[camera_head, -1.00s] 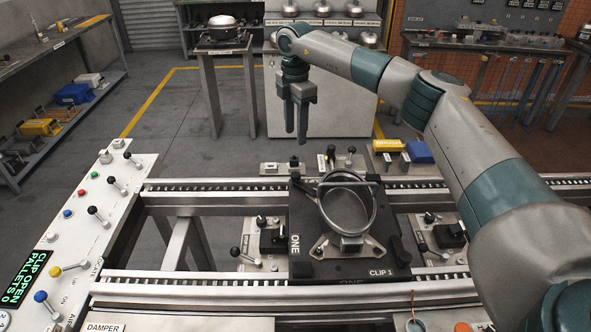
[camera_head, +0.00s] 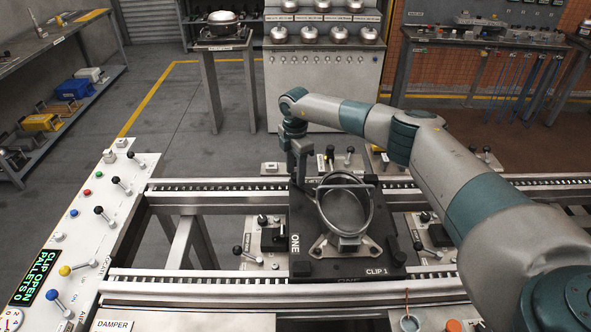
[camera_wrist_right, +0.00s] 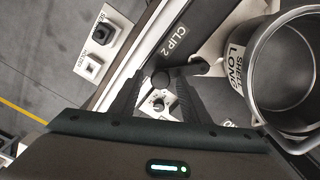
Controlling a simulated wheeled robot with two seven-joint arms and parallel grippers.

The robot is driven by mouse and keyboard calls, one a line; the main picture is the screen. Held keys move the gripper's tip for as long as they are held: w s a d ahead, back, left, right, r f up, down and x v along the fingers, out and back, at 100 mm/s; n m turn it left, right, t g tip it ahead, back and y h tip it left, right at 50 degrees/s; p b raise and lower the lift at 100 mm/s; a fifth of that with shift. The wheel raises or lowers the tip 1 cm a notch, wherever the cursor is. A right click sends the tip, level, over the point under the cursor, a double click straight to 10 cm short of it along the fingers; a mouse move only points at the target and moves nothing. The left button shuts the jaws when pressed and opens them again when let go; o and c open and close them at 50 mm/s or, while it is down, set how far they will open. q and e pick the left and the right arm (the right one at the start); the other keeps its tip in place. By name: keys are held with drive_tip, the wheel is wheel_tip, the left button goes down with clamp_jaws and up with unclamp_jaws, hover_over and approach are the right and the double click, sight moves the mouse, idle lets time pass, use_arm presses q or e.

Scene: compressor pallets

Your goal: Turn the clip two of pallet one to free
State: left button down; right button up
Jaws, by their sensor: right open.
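Pallet one (camera_head: 300,225) is a dark plate marked ONE, lying across the rails. It carries a grey ring-shaped shell (camera_head: 369,215), which shows at the right in the wrist view (camera_wrist_right: 278,70). The CLIP 2 label (camera_wrist_right: 172,42) is on the pallet's dark edge in the wrist view. My right gripper (camera_head: 298,172) points down at the pallet's back left corner. In the wrist view its fingers (camera_wrist_right: 160,85) are apart, with a dark round knob (camera_wrist_right: 160,78) between their tips. I cannot tell whether they touch it. My left gripper is out of view.
The control panel (camera_head: 90,215) at the left has several levers and a display reading CLIP OPEN PALLETS 0. Black-knobbed levers (camera_head: 237,251) stand beside the pallet. Rails (camera_head: 200,279) run in front and behind. A lever box (camera_head: 340,160) stands behind the pallet.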

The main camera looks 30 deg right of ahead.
drive_tip(key=shift+f, duration=0.2)
clamp_jaws()
